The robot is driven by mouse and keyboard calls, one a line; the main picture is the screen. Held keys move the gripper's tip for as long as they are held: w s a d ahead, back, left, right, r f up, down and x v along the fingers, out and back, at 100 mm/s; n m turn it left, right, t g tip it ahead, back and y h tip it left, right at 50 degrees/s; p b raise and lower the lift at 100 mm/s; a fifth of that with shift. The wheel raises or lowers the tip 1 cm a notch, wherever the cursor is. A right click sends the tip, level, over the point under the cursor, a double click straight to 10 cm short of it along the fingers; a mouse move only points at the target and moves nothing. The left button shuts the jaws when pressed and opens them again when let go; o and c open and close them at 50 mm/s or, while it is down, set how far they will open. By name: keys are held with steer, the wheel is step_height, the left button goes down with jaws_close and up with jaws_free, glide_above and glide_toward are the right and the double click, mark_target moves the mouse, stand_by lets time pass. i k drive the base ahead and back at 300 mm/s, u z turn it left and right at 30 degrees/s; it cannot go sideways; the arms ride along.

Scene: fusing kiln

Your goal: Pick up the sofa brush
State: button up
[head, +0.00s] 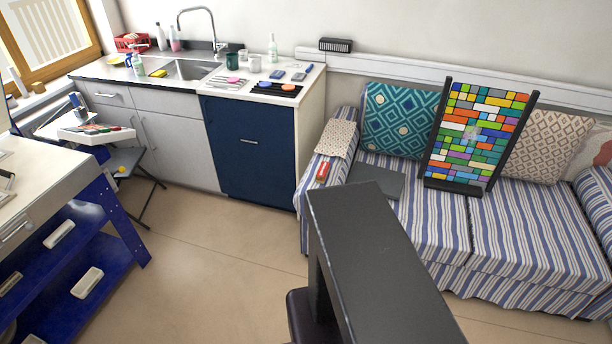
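A dark grey link of my own body fills the lower middle of the picture and hides part of the floor and the sofa's front.
A dark flat item (376,181) lies right of the red object. A cloth (337,138) covers the armrest. A colourful glass panel (473,133) leans against cushions. A blue cabinet (250,148) stands left of the sofa. Floor (215,265) is clear between sofa and workbench (40,190).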

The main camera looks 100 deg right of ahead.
mark_target(323, 173)
steer(key=z, duration=0.15)
steer(key=i, duration=0.55)
steer(key=z, duration=1.45)
steer(key=k, duration=0.15)
steer(key=z, duration=2.4)
